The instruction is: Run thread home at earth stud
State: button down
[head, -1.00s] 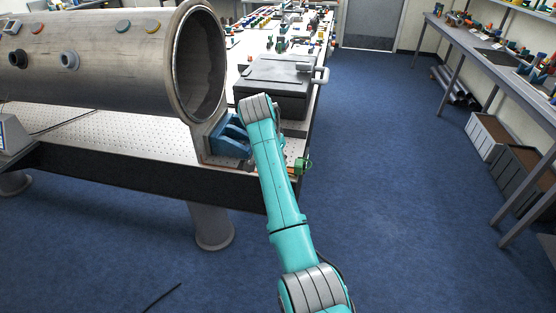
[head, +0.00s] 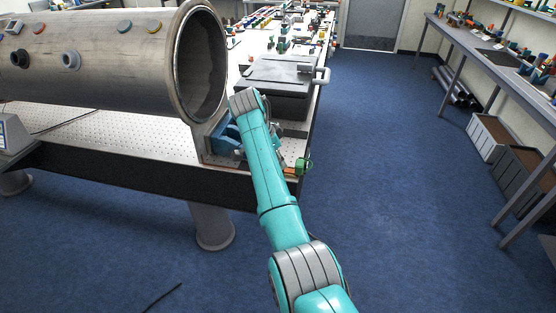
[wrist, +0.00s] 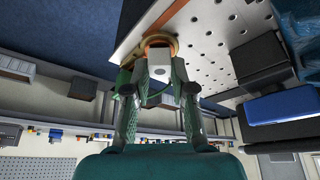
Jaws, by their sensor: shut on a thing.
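In the wrist view my gripper (wrist: 160,73) has its two fingers closed around a pale grey, blocky piece (wrist: 158,64) with a small dark hole. The piece sits against a copper-coloured round part (wrist: 158,40) at the edge of the perforated table. I take this spot to be the earth stud; the stud's thread is hidden. A green part (wrist: 124,78) shows beside the left finger. The green fitting (head: 304,166) also shows at the table corner in the head view, where my arm hides most of the gripper and the held piece.
A large metal pipe (head: 110,65) lies on the perforated table (head: 95,128), near a blue support (head: 226,137). A dark lidded case (head: 275,88) stands behind my arm. The blue floor (head: 400,200) to the right is open up to the side bench (head: 485,62).

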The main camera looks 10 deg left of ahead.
jog(key=shift+w+r+m+g, duration=0.1)
jog(key=shift+m+g, duration=0.4)
jog(key=shift+m, duration=0.7)
jog(key=shift+m+g+h, duration=0.4)
jog(key=shift+m, duration=0.9)
jog(key=c, duration=0.6)
grip_release()
jog(key=shift+w+d, duration=0.1)
jog(key=shift+d, duration=0.1)
